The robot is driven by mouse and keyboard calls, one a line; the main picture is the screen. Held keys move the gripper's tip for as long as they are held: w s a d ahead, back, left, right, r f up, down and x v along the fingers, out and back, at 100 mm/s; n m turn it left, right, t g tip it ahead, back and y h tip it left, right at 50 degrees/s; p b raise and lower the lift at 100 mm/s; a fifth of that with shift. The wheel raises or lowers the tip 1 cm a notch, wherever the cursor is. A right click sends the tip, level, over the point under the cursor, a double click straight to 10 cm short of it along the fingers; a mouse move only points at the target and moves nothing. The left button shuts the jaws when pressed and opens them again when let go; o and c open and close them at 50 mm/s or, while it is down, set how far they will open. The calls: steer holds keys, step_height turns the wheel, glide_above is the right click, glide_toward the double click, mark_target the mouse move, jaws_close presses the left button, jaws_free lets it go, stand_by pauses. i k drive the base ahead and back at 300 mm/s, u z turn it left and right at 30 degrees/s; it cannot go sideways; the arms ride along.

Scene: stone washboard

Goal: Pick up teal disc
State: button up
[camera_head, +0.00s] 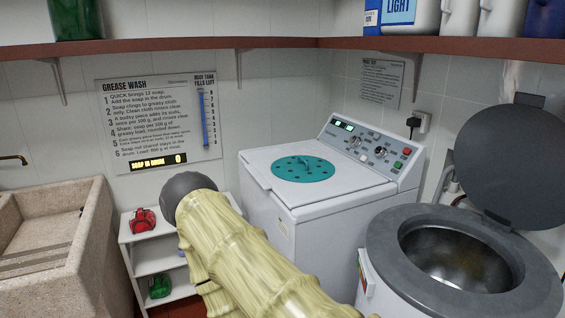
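The teal disc (303,169) is a flat round plate with dark holes and a small raised handle. It lies on the white top of a washing machine (268,198), left of the machine's control panel. My pale, bamboo-like arm reaches up from the bottom of the picture and ends in a dark grey rounded part, left of the washing machine. My gripper's fingers do not show. The arm does not cover the disc.
An open drum machine (384,243) with a raised dark lid (525,160) stands at right. A stone sink (62,240) is at left. A white shelf (150,265) holds a red object (143,220) and a green object (160,287). A brown wall shelf (200,47) runs above.

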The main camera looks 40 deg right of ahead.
mark_target(299, 168)
steer(key=z, duration=0.55)
steer(key=i, duration=1.05)
steer(key=z, duration=1.15)
steer(key=i, duration=0.2)
steer(key=z, duration=0.05)
